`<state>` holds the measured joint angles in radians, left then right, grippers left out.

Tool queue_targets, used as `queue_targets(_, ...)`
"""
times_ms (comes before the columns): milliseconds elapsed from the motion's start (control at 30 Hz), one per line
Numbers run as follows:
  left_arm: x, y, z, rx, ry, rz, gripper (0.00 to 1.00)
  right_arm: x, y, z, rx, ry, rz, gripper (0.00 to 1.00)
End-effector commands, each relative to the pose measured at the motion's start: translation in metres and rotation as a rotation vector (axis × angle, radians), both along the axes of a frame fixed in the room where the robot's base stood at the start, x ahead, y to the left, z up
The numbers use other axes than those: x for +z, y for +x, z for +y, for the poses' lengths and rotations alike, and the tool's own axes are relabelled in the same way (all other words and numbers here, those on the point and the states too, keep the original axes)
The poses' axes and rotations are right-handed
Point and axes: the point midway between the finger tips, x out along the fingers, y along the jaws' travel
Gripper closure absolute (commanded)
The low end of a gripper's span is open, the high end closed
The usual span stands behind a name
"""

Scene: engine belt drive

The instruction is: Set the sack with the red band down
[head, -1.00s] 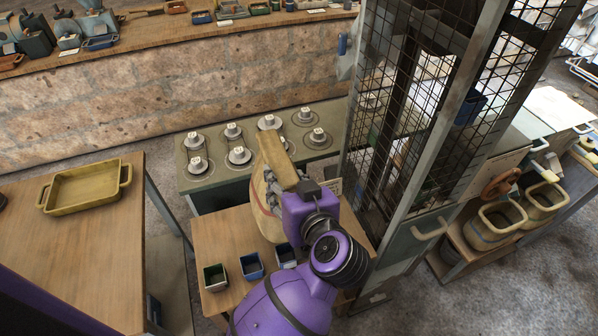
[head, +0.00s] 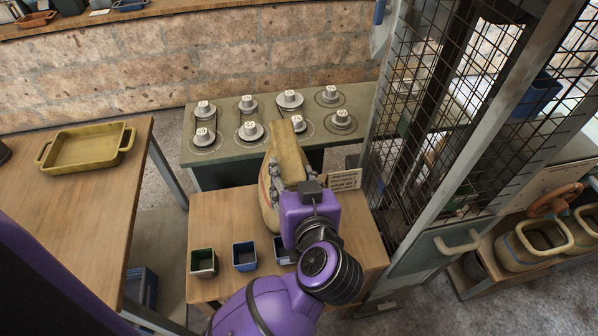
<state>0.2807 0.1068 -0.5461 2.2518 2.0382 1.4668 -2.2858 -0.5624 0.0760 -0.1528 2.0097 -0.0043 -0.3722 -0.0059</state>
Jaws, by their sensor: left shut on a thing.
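The sack (head: 268,200) is a tan, upright bag with a reddish stripe partly showing on its side. My left gripper (head: 285,165), on the purple arm, is shut on the sack from above and covers much of it. The sack is over the small wooden table (head: 215,225); whether its base touches the top is hidden by my arm. My right gripper is not in view.
A green bin (head: 203,263), a blue bin (head: 244,256) and a partly hidden bin (head: 284,250) line the small table's front. A card (head: 345,180) stands at its back right. Behind is a bench (head: 205,160) with several pulleys. A mesh cage (head: 440,130) stands right. A yellow tray (head: 88,148) lies on the left table.

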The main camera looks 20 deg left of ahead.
Motion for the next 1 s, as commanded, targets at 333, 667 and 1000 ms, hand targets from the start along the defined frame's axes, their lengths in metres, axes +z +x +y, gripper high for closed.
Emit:
queue_targets(333,0.001,0.000,0.000,-0.001,0.000,0.000,0.40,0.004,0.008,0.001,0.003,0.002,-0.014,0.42)
queue_targets(667,0.001,0.000,0.000,-0.001,0.000,0.000,0.36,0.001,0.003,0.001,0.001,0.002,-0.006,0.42)
queue_targets(1000,0.016,-0.036,-0.026,-0.003,-0.004,0.002,0.36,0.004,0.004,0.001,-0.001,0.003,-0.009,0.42)
